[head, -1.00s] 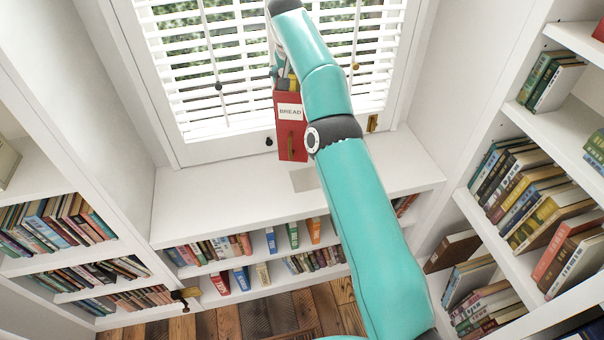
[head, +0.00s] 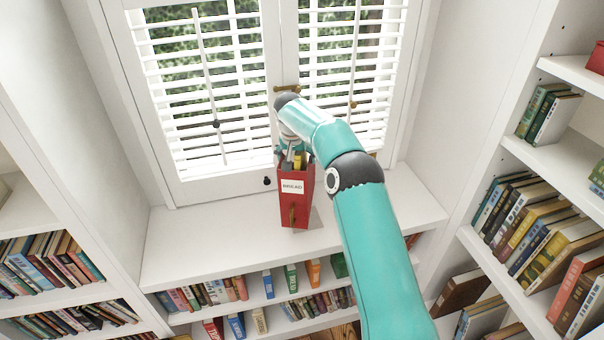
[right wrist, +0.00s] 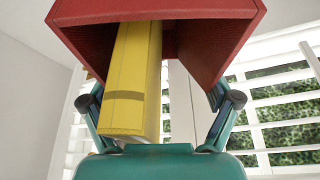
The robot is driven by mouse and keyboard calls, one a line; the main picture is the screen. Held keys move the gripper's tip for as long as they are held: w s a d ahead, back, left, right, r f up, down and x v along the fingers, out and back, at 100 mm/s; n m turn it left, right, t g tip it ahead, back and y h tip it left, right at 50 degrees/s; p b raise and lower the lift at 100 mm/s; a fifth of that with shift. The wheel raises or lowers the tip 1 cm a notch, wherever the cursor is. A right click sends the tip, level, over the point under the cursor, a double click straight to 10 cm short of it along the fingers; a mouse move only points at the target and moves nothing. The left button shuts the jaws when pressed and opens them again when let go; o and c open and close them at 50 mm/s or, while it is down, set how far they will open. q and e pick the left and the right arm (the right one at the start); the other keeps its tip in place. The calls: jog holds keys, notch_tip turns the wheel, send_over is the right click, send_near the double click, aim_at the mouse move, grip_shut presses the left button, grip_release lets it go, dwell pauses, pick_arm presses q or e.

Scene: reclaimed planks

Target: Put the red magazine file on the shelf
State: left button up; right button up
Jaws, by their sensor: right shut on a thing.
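The red magazine file (head: 295,212) has a white label reading BREAD and a small brass pull. It is upright, in front of the window and over the white ledge (head: 195,222). Whether its base touches the ledge is unclear. My right gripper (head: 293,152) is shut on the file near its top. In the right wrist view the red file (right wrist: 80,35) is seen close up at its open end, with a yellow book (right wrist: 135,75) inside. The wrist hides part of the file's top. My left gripper is not in view.
Under the ledge, low shelves hold books and coloured files, including a blue one (head: 268,284), a green one (head: 291,278) and an orange one (head: 313,272). Bookcases stand left and right, with books (head: 535,215) on the right. The ledge is clear on both sides of the file.

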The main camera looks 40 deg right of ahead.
jog(key=shift+w+f+p, duration=0.1)
jog(key=shift+f+p, duration=0.25)
jog(key=shift+f, duration=2.6)
jog(key=shift+f, duration=0.15)
jog(key=o, duration=1.6)
